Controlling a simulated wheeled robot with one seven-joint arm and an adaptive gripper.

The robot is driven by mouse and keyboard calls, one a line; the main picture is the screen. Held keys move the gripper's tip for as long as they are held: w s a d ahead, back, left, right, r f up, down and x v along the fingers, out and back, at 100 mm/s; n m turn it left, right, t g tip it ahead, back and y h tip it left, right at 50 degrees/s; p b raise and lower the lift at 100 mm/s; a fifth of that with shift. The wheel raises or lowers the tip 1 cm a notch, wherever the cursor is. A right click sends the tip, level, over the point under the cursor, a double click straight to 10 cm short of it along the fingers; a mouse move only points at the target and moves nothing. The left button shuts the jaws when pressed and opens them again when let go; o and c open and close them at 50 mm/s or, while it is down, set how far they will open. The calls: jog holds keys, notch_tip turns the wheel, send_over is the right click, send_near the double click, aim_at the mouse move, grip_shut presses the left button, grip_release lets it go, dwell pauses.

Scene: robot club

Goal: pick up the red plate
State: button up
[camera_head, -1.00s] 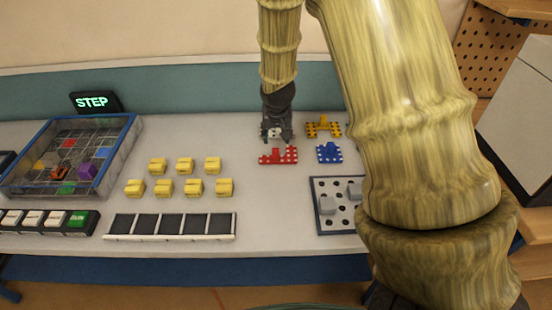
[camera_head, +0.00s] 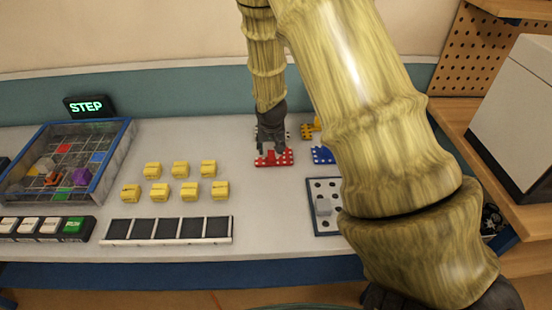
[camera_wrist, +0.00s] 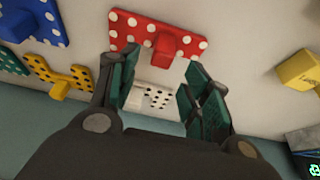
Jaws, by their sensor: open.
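The red plate (camera_head: 274,158) lies flat on the table, with pale dots along its surface and a raised red block in the middle. In the wrist view the red plate (camera_wrist: 140,31) lies beyond my fingertips, its raised block roughly between their lines. My gripper (camera_head: 271,148) is just above and behind the plate in the head view and partly hides it. In the wrist view my gripper (camera_wrist: 160,75) has its two dark green finger pads spread apart, with nothing between them. I cannot tell whether a finger touches the plate.
A blue plate (camera_head: 322,155) and a yellow plate (camera_head: 311,131) lie right of the red one. A white dotted plate (camera_wrist: 151,97) is close behind it. Several yellow blocks (camera_head: 189,192) stand to the left. A blue-framed board (camera_head: 326,226) lies at front right.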

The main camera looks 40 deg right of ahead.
aim_at(271, 151)
jog(key=shift+p+x, duration=0.65)
jog(key=shift+x, duration=1.65)
jog(key=shift+c, duration=0.2)
grip_shut()
